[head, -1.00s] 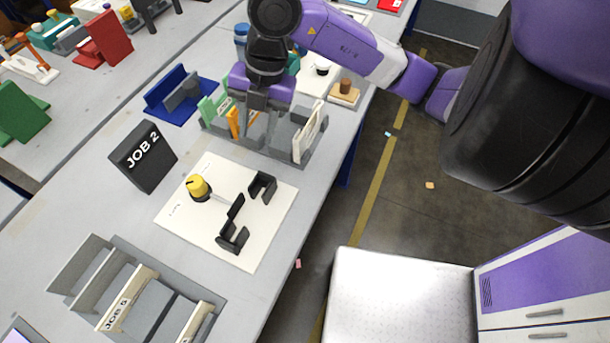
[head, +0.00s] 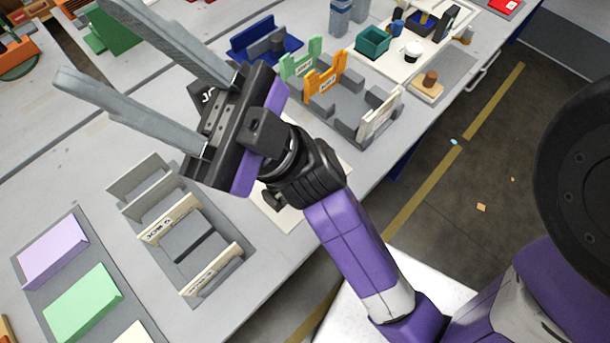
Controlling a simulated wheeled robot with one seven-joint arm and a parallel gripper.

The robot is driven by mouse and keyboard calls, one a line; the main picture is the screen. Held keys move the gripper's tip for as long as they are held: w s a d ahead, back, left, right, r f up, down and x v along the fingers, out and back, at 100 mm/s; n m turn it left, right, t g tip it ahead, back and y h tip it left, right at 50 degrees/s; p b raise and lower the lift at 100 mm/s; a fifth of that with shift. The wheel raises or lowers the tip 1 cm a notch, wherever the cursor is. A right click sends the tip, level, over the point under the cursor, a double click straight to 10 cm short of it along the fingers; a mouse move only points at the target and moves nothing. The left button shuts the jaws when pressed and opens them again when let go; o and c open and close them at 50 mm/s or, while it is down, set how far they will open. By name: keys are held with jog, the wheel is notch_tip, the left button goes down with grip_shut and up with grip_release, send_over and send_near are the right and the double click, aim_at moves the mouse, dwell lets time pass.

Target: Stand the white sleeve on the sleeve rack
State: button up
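A white upright piece with cut-outs (head: 380,115), which looks like the white sleeve, stands at the right end of a grey rack (head: 345,118). A green sleeve (head: 298,66) and an orange sleeve (head: 323,80) stand at the rack's left end. I cannot tell for certain whether this is the sleeve rack. A second grey rack (head: 150,190) at lower left holds cream lettered panels (head: 170,218). My gripper (head: 82,42) is open and empty, its long grey fingers wide apart, raised above the table left of the sleeves.
My gripper and arm hide most of the black job sign (head: 203,93) and the white mat (head: 285,212). Lilac (head: 52,250) and green (head: 82,302) blocks lie at lower left.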

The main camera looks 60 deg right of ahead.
jog(key=s+d+f+m+g+h, duration=0.2)
jog(key=s+f+m+h, duration=0.3)
jog(key=f, duration=0.6)
jog(key=s+d+f+m+g+h, duration=0.2)
jog(key=s+f+m+h, duration=0.3)
jog(key=f+h, duration=0.4)
jog(key=s+d+f+m+g+h, duration=0.2)
jog(key=s+d+f+m+h, duration=0.2)
jog(key=f, duration=0.8)
jog(key=s+m+h, duration=0.1)
jog(key=m+h, duration=0.1)
jog(key=h, duration=0.1)
jog(key=shift+s+d+f+m+g, duration=0.15)
jog(key=shift+d+f+m+g, duration=0.15)
jog(key=shift+f, duration=0.1)
